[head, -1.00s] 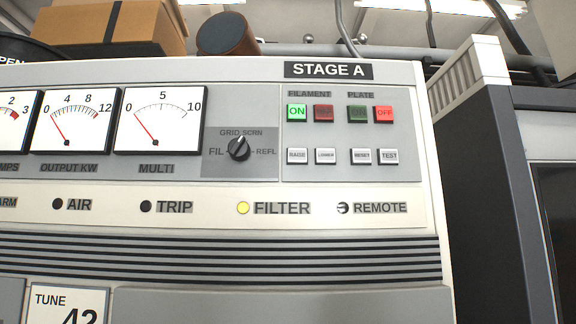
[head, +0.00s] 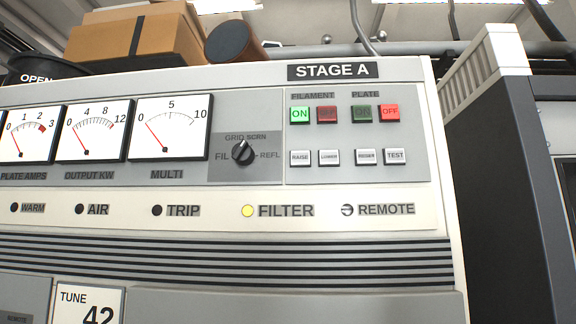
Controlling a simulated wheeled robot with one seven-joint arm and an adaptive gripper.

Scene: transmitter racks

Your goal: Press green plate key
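The green plate key (head: 362,114) is a dark, unlit green ON key under the PLATE label on the STAGE A panel (head: 334,136). The lit red plate OFF key (head: 390,113) is just right of it. To the left, under FILAMENT, the ON key (head: 300,114) is lit bright green and the OFF key (head: 327,114) is dark red. My gripper does not show in the head view.
Below the keys are the RAISE (head: 300,158), LOWER, RESET and TEST buttons. A selector knob (head: 242,152) sticks out to their left. The FILTER lamp (head: 248,211) is yellow. A dark rack (head: 500,190) stands at the right. Boxes (head: 150,35) lie on top.

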